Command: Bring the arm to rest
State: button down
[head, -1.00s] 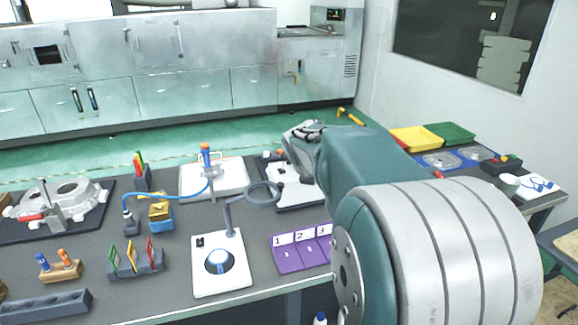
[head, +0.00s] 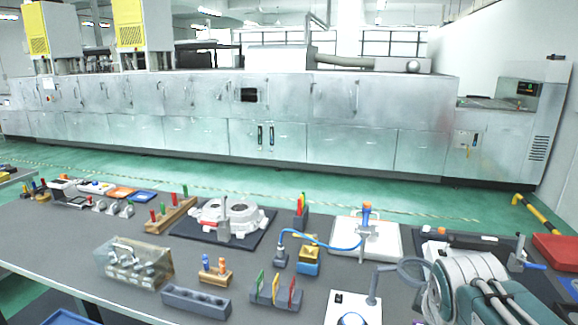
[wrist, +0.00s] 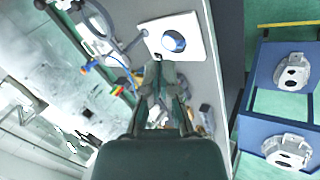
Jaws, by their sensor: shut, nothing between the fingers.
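My gripper (wrist: 158,72) shows in the wrist view with its dark fingers together and nothing between them. In the head view my arm fills the lower right corner, in front of the bench, and my gripper is not visible there.
The grey bench (head: 60,232) holds a casting on a dark mat (head: 185,228), a clear box (head: 135,265), a white board with a blue hose (head: 345,228) and colour-tagged holders (head: 276,290). Blue-framed racks with castings (wrist: 262,98) stand beside the bench. A red tray (head: 558,250) is at right.

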jog(key=s+a+f+m+y, duration=0.2)
jog(key=s+a+f+m, duration=0.1)
jog(key=s+a+m, duration=0.5)
jog(key=s+m, duration=0.2)
jog(key=shift+m+y, duration=0.3)
jog(key=shift+w+f, duration=0.1)
dwell(0.4)
